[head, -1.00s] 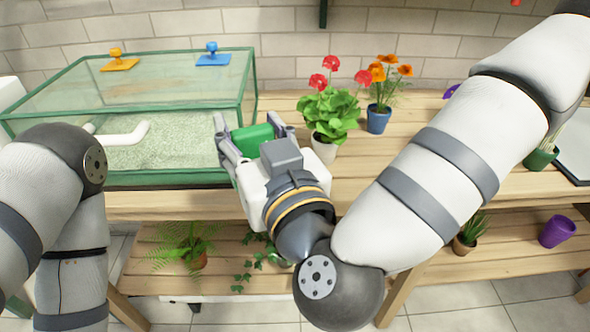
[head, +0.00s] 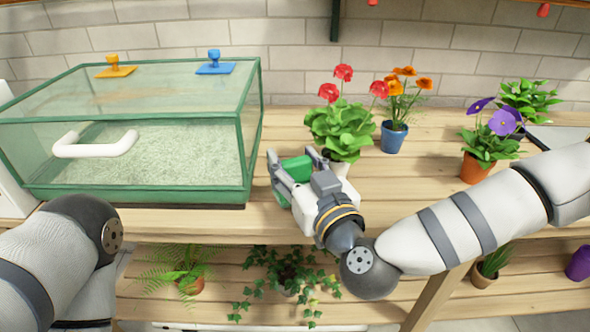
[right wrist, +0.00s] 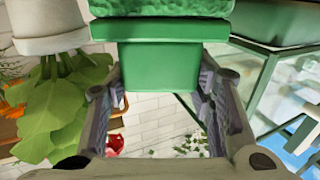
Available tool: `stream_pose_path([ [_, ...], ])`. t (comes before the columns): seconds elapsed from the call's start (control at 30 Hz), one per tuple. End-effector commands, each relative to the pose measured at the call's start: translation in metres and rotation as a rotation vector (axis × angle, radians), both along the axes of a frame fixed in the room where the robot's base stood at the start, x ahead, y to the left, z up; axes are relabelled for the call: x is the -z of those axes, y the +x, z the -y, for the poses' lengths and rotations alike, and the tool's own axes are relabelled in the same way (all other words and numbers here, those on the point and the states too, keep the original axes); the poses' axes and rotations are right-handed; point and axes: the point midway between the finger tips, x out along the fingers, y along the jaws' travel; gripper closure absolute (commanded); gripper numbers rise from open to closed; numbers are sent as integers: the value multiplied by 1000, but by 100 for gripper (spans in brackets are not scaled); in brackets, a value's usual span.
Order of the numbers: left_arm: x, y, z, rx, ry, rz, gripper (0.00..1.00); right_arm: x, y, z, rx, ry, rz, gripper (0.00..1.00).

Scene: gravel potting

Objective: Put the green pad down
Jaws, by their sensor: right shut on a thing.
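My right gripper (head: 294,168) is shut on the green pad (head: 297,169) and holds it in front of the red-flowered plant, to the right of the glass tank. In the right wrist view the gripper (right wrist: 160,95) has its fingers on both sides of the pad's green block (right wrist: 160,62). A wider green slab (right wrist: 160,30) and a rough green layer show beyond that block. In the head view I cannot tell whether the pad touches the bench. My left arm shows at the lower left, but its gripper is out of view.
A red-flowered plant (head: 343,135), blue pot (head: 393,138) and orange pot (head: 475,168) stand on the wooden bench (head: 425,180). Bare bench shows between the pots.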

Motion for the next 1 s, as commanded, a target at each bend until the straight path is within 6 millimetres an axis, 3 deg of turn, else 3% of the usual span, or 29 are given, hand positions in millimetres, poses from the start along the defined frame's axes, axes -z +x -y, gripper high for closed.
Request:
stream_pose_path([
  [0.03, 4, -4, 0, 0, 0, -13, 18, 15, 0, 0, 1, 1, -9, 80],
  [0.07, 5, -4, 0, 0, 0, -14, 18, 17, 0, 0, 1, 0, -7, 80],
  [0.4, 4, -4, 0, 1, 0, -12, 18, 17, 0, 0, 1, 1, 0, 80],
  [0.43, 4, -4, 0, 1, 0, -12, 18, 17, 0, 0, 2, 1, 0, 47],
  [0.5, 4, -3, 0, 1, 0, -11, 18, 16, 0, 0, 2, 1, 0, 31],
  [0.87, 3, -3, 0, 1, -1, -9, 18, 11, 0, 0, 2, 1, 1, 31],
  [1.0, -1, 1, 0, 0, 0, 2, 18, 11, -23, 9, -1, 0, -1, 31],
])
